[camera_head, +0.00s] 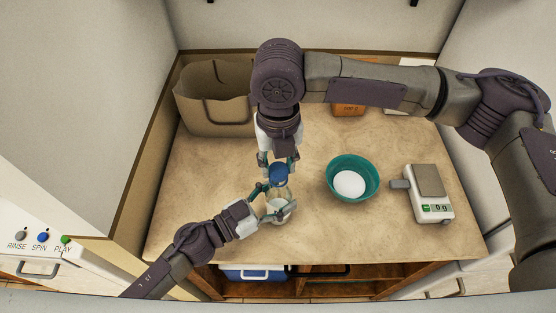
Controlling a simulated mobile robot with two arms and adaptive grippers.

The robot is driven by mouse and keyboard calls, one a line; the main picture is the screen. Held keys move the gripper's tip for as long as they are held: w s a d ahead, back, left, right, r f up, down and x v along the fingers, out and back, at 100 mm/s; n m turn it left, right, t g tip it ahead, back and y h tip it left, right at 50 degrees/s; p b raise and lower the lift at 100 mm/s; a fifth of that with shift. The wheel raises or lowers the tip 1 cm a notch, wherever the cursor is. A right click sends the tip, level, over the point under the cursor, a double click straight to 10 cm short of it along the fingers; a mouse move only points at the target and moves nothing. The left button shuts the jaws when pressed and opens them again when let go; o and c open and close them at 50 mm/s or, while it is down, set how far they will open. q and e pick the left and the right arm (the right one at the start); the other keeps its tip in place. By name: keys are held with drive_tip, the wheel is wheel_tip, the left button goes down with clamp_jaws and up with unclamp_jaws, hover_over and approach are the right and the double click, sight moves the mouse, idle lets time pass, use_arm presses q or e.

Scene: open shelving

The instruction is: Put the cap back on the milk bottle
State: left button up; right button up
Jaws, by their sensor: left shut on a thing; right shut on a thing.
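The milk bottle (281,193) is clear with white milk low inside and stands upright near the front of the counter. My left gripper (274,203) is shut around its body from the lower left. The blue cap (278,175) is at the top of the bottle, upright over its mouth. My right gripper (278,163) comes from behind and above and is shut on the cap. I cannot tell whether the cap touches the bottle's rim or is seated, as the neck is hidden beneath it.
A teal bowl (332,182) with something white inside and a kitchen scale (429,193) stand to the right. A brown bag (213,105) is at the back left. An orange box (348,110) is behind my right arm. The counter's left side (195,190) is clear.

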drive_tip(key=shift+f, duration=0.55)
